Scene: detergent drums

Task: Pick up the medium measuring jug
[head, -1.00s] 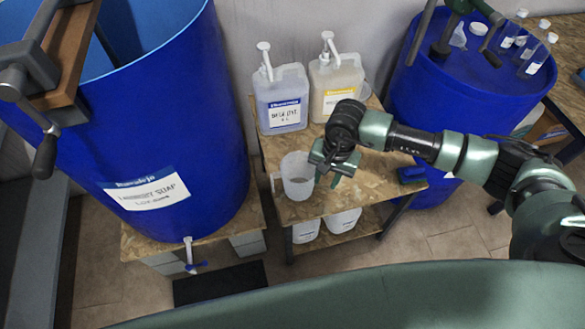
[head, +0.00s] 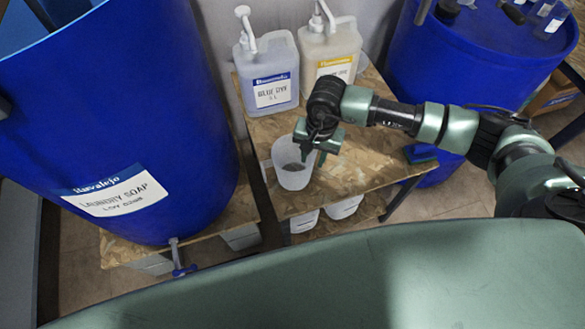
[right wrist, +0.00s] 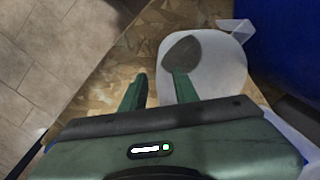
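The measuring jug (head: 293,178) is a translucent whitish cup with a handle on its left side. It stands upright on the wooden table, and a dark patch shows inside it. My right gripper (head: 313,155) points down at the jug's right rim, fingers apart. In the right wrist view the jug (right wrist: 220,75) lies at upper right. There, one finger of my right gripper (right wrist: 159,88) overlaps the jug's opening and the other is left of the jug, over bare table. I cannot tell whether either finger touches the wall. My left gripper is not in view.
Two pump canisters, blue-labelled (head: 270,75) and yellow-labelled (head: 330,48), stand behind the jug. A large blue laundry soap drum (head: 190,120) is at left, another blue drum (head: 480,60) at right. White containers (head: 344,207) sit beneath the table. The table's right part (head: 370,165) is mostly clear.

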